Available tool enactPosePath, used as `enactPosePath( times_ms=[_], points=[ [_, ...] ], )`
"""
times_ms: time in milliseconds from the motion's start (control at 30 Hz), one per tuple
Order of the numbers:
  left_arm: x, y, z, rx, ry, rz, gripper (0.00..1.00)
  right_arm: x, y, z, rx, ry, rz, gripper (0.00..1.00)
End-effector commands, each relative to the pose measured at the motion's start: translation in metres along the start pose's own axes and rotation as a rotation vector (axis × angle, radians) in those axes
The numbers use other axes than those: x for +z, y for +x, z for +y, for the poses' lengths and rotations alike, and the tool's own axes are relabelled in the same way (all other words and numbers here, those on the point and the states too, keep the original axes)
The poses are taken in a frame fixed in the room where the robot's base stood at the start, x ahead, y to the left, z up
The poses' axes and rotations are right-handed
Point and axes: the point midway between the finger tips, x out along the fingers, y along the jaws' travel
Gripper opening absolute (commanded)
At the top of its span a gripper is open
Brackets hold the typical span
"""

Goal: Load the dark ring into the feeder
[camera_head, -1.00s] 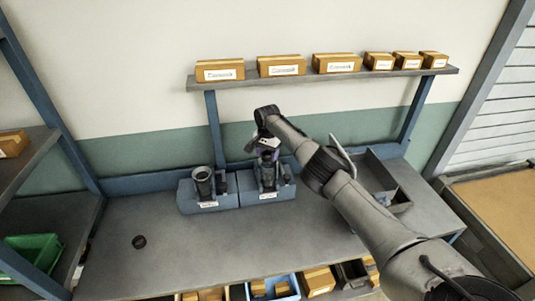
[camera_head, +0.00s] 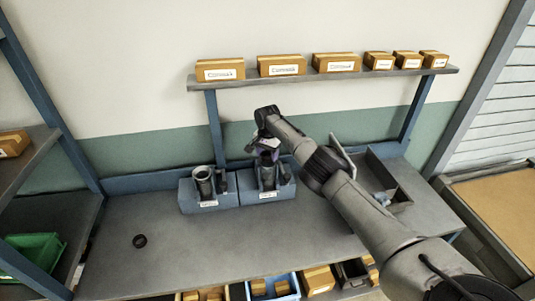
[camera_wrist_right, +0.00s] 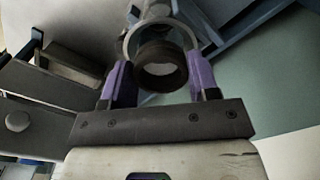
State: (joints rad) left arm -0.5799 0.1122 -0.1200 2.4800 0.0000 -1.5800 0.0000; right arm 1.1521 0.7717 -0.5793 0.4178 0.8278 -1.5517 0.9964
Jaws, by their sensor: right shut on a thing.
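My right gripper (camera_head: 264,146) is over the right-hand feeder (camera_head: 268,178), a blue block with an upright grey tube. In the right wrist view, the purple fingers of the gripper (camera_wrist_right: 160,66) stand either side of a dark ring (camera_wrist_right: 160,76) and hold it. A lighter round rim (camera_wrist_right: 134,36), apparently the tube's, shows just beyond the ring. I cannot tell whether the ring touches it. Another dark ring (camera_head: 140,241) lies flat on the bench at the left. My left gripper is not in view.
A second feeder (camera_head: 206,190) with a grey tube stands directly left of the first. A grey divided tray (camera_head: 392,178) is at the bench's right, behind my arm. A shelf (camera_head: 300,80) with several cardboard boxes hangs above. The bench's middle (camera_head: 250,240) is clear.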

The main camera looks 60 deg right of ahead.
Motion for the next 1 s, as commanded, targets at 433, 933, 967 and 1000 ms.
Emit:
enactPosePath(
  times_ms=[433,933,967,1000],
  points=[
    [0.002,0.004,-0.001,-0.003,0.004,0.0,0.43,0.0,0.007,0.0,0.0,0.0,0.0,0.28],
    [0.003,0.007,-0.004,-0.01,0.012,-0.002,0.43,0.0,0.013,0.0,-0.001,0.0,0.0,0.28],
    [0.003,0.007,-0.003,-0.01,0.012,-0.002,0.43,0.0,0.013,0.0,-0.001,0.0,0.0,0.28],
    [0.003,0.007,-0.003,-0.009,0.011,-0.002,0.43,0.0,0.013,0.0,-0.001,0.0,0.0,0.28]
  ],
)
